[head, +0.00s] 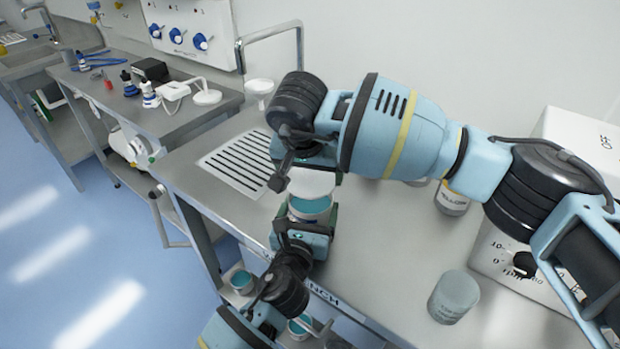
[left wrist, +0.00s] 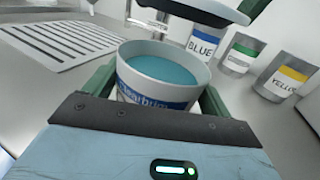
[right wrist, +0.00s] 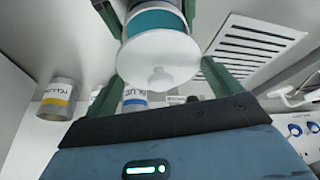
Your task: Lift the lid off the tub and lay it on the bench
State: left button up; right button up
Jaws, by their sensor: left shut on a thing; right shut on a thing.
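The tub (head: 310,208) is white with a blue-lettered label and teal contents, and stands open at the bench (head: 385,255). It fills the middle of the left wrist view (left wrist: 165,92). My left gripper (head: 305,222) is shut on the tub, with a green finger on each side. The lid (head: 311,184) is a pale round disc with a small knob, seen face-on in the right wrist view (right wrist: 158,60). My right gripper (right wrist: 155,50) is shut on the lid and holds it above the tub. A gap shows between lid and rim in the left wrist view.
A slotted drain plate (head: 235,163) lies left of the tub. Jars labelled blue (left wrist: 203,42), green (left wrist: 240,52) and yellow (left wrist: 288,78) stand behind. A grey jar (head: 453,297) is at the right, near a white box (head: 505,265). Clear bench lies between.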

jog(key=shift+r, duration=0.8)
pick_arm(q)
jog(key=o, duration=1.3)
jog(key=shift+c, duration=0.2)
jog(key=v, duration=1.2)
pick_arm(e)
jog(key=shift+r, duration=0.55)
